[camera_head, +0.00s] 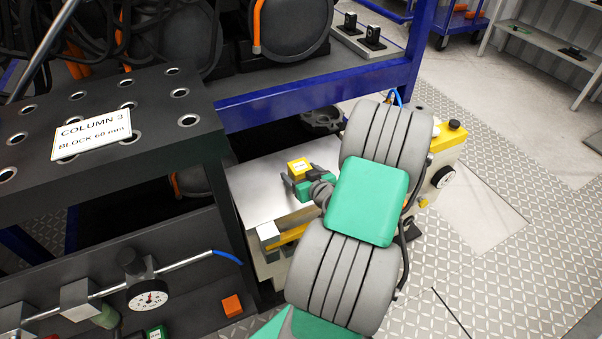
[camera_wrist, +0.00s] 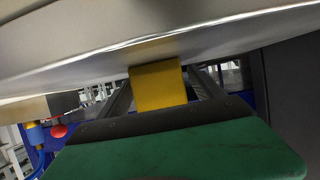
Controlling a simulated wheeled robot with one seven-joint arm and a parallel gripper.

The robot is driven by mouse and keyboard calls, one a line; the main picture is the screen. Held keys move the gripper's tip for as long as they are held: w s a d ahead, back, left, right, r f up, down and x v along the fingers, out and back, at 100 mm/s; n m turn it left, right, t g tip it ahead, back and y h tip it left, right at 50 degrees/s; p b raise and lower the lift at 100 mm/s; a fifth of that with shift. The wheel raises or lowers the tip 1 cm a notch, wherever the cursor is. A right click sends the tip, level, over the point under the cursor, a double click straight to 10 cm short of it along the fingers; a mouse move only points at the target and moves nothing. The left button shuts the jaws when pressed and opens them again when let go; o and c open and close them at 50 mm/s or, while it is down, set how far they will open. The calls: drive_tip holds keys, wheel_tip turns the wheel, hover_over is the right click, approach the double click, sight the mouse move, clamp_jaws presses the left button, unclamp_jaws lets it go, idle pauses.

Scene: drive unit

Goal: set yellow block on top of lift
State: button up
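The yellow block (camera_head: 299,168) with a small white label is at the lift's silver top plate (camera_head: 262,190), near its middle. In the wrist view the yellow block (camera_wrist: 157,86) lies between my two dark fingers, close to the plate's surface (camera_wrist: 60,50). My gripper (camera_head: 297,181), with green parts, reaches in from the right at the block; its fingertips also show in the wrist view (camera_wrist: 160,80). The fingers flank the block closely, but whether they press on it is unclear. I cannot tell whether the block rests on the plate or hangs just above it.
A dark bench with a "COLUMN 3 BLOCK 60 mm" label (camera_head: 92,133) stands at the left. A blue-framed shelf (camera_head: 320,88) is behind the lift. A dial gauge (camera_head: 148,296) and an orange block (camera_head: 231,305) are at the lower left. Open floor lies at the right.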

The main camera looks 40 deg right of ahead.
drive_tip(key=shift+r+p, duration=0.3)
drive_tip(key=shift+p, duration=0.05)
drive_tip(key=v, duration=1.2)
drive_tip(key=w+a+y, duration=0.1)
drive_tip(key=a, duration=0.1)
drive_tip(key=w+a+n+y, duration=0.1)
drive_tip(key=a, duration=0.1)
drive_tip(key=w+a+f+n+g+y, duration=0.1)
drive_tip(key=a, duration=0.1)
drive_tip(key=shift+w+p, duration=0.25)
drive_tip(key=shift+p, duration=0.1)
drive_tip(key=a+n+g+y, duration=0.1)
drive_tip(key=a, duration=0.2)
drive_tip(key=w+a+g+y, duration=0.1)
drive_tip(key=a, duration=0.2)
drive_tip(key=a+f+n+g+y, duration=0.1)
drive_tip(key=a+g, duration=0.1)
drive_tip(key=a, duration=0.1)
drive_tip(key=shift+w+a+n, duration=0.1)
drive_tip(key=shift+w+n, duration=0.2)
drive_tip(key=s+a+r+g+h, duration=0.1)
drive_tip(key=s+a+r+g, duration=0.1)
drive_tip(key=a, duration=0.4)
drive_tip(key=s+a+r+m+g+h, duration=0.1)
drive_tip(key=s+a+r+g, duration=0.2)
drive_tip(key=a+r, duration=0.3)
drive_tip(key=shift+s+r+g, duration=0.3)
drive_tip(key=shift+s+r, duration=0.1)
drive_tip(key=shift+s, duration=0.05)
drive_tip(key=shift+m, duration=0.3)
